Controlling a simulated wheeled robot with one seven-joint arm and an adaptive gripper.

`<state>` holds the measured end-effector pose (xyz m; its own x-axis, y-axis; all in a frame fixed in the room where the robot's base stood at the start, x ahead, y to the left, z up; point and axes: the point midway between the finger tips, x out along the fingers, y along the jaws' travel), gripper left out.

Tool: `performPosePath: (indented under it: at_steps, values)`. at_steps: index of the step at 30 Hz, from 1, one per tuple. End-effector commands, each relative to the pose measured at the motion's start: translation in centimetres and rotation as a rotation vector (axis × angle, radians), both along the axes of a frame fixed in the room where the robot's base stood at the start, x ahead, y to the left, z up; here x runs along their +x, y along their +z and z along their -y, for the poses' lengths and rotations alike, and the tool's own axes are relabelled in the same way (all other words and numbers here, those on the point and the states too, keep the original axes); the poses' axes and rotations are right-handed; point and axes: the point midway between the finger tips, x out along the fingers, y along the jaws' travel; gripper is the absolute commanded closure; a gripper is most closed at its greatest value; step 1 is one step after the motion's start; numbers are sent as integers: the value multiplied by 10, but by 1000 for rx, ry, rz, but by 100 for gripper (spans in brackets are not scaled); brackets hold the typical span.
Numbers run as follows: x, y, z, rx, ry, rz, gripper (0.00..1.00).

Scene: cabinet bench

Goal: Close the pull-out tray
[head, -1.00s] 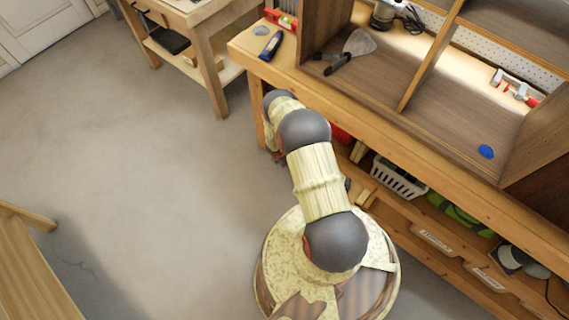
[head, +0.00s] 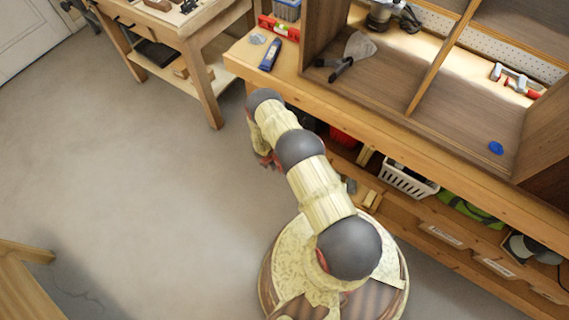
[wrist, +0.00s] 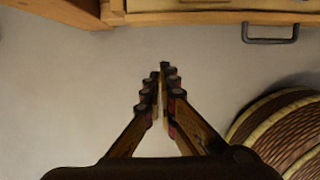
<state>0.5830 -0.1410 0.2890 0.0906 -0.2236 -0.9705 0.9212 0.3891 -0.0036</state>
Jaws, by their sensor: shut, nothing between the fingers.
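My gripper (wrist: 162,75) is shut and empty in the wrist view, pointing toward the bench front over bare floor. A wooden front edge with a dark grey bar handle (wrist: 270,40) shows at the upper right of the wrist view; it appears to be the pull-out tray (wrist: 205,17). The fingertips are apart from it in the picture, below and left of the handle. In the head view my arm covers that part of the bench, so how far the tray stands out cannot be told.
The workbench (head: 385,135) runs along the right, with a cabinet frame on top. A white basket (head: 408,180) and labelled drawers (head: 440,236) are below. A side table (head: 190,40) stands at upper left. Open floor (head: 130,190) lies left of my arm.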

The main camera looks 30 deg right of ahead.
Motion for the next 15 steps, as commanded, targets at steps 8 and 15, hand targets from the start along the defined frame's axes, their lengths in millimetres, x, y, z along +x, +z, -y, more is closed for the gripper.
performPosePath:
  at_steps: [8, 15]
  values:
    - [3, -33, 8, 0, -8, 3, 100]
    - [7, -79, 18, 0, -8, 3, 100]
